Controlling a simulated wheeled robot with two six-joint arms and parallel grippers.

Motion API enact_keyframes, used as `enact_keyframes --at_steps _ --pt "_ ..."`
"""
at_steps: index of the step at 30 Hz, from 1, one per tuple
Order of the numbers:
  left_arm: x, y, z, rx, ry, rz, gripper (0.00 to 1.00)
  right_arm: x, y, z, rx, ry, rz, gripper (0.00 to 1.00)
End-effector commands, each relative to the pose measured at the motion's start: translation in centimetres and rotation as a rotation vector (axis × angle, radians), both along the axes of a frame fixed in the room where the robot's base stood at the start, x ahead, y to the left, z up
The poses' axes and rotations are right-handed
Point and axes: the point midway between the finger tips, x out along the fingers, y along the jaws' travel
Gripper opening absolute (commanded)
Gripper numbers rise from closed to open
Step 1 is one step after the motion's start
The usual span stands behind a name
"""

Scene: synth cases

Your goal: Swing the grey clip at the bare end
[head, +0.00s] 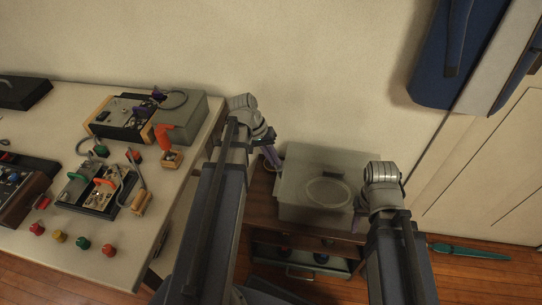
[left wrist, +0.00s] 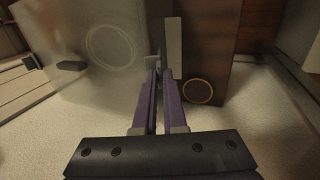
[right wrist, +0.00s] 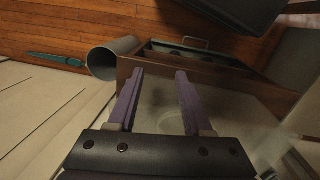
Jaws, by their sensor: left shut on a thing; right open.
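A grey case (head: 325,165) with an oval ring on its lid sits on a small brown cabinet (head: 262,205). My left gripper (head: 271,156) is at the case's left end. In the left wrist view its purple fingers (left wrist: 160,78) are close together at the case's edge, shut on a small grey piece, the grey clip (left wrist: 153,61), which is mostly hidden by the fingers. My right gripper (head: 359,212) is by the case's right end. In the right wrist view its fingers (right wrist: 160,76) are apart with nothing held between them.
A pale table (head: 110,265) on the left carries several devices, coloured knobs and an orange-handled part (head: 172,138). The cabinet has an open lower part with a handle (head: 300,273). A teal tool (head: 470,251) lies on the wooden floor at the right. A blue hanging thing (head: 440,60) is on the wall.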

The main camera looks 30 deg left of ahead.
Motion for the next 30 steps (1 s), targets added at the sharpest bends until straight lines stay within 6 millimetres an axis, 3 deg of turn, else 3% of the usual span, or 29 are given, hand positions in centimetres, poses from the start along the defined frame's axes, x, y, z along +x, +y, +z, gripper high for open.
enact_keyframes --at_steps 6,15,30 --pt "0.2 -1.4 0.6 0.151 0.041 -0.007 0.0 0.0 0.0 1.7 0.0 0.0 0.0 0.5" --pt "0.5 -2.6 0.5 0.315 0.084 -0.005 0.0 0.0 0.0 2.1 0.0 0.0 0.0 0.5" --pt "0.6 -3.0 0.5 0.394 0.103 -0.002 0.0 0.0 0.0 2.2 0.0 0.0 0.0 0.5"
